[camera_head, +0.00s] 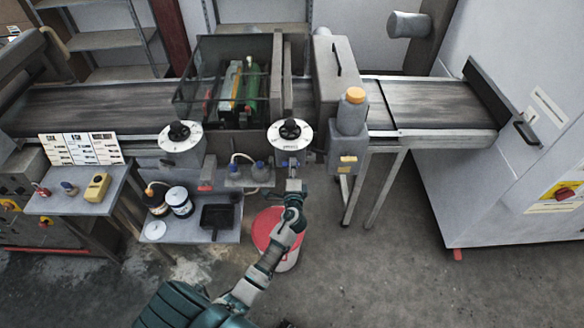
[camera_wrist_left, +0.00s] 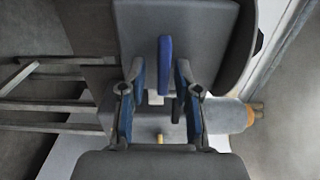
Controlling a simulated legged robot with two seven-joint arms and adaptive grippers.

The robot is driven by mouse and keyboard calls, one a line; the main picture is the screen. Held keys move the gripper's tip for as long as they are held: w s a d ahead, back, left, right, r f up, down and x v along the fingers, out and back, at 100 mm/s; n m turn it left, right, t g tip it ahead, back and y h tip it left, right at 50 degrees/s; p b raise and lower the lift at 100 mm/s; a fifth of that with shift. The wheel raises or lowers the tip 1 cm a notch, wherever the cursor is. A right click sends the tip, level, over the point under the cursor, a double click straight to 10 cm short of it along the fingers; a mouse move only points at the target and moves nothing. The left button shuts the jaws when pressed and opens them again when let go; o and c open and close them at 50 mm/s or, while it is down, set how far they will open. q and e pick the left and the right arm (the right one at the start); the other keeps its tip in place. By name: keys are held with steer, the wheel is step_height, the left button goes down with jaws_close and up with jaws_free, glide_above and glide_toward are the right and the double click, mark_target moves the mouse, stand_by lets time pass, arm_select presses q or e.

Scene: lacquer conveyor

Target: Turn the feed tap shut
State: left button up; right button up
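A blue lever (camera_wrist_left: 165,52), which looks like the feed tap's handle, stands out from a grey housing (camera_wrist_left: 190,22) in the left wrist view. My left gripper (camera_head: 293,172) reaches up to the front of the machine, just below the right-hand white dial (camera_head: 274,135). In the left wrist view the gripper's two blue-padded fingers (camera_wrist_left: 160,75) are apart, one on each side of the lever's lower part. A gap shows between the lever and each finger. In the head view the lever is hidden or too small to tell. My right gripper is not in view.
A second white dial (camera_head: 166,142) sits to the left. A lower shelf (camera_head: 200,232) carries jars and a black tray. A red-lidded bucket (camera_head: 263,225) stands on the floor beneath my arm. A grey unit with an orange cap (camera_head: 355,95) is to the right. Open floor lies at front right.

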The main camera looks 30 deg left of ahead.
arm_select(q)
steer(key=v, duration=1.2)
steer(key=shift+w+f, duration=0.15)
steer(key=s+d+f+g+h, duration=0.1)
steer(key=d+f+g+h, duration=0.15)
steer(key=f, duration=0.85)
steer(key=s+d+f+g+h, duration=0.1)
steer(key=s+d+f+h, duration=0.15)
steer(key=f, duration=0.95)
steer(key=s+d+f+n+g+h, duration=0.1)
steer(key=s+f+g, duration=0.1)
steer(key=s+f, duration=0.5)
steer(key=s+d+f+n+g+h, duration=0.15)
steer(key=s+f, duration=0.25)
steer(key=f, duration=0.6)
steer(key=s+a+f+n+g, duration=0.1)
steer(key=s+f, duration=0.4)
steer(key=s, duration=0.5)
steer(key=s+a+f+n+g+h, duration=0.1)
steer(key=s+f+n+g, duration=0.2)
steer(key=s, duration=0.7)
steer(key=s+a+f+n+g, duration=0.1)
steer(key=s+f+n+g, duration=0.2)
steer(key=s+f, duration=0.5)
steer(key=s, duration=0.3)
steer(key=shift+h, duration=0.35)
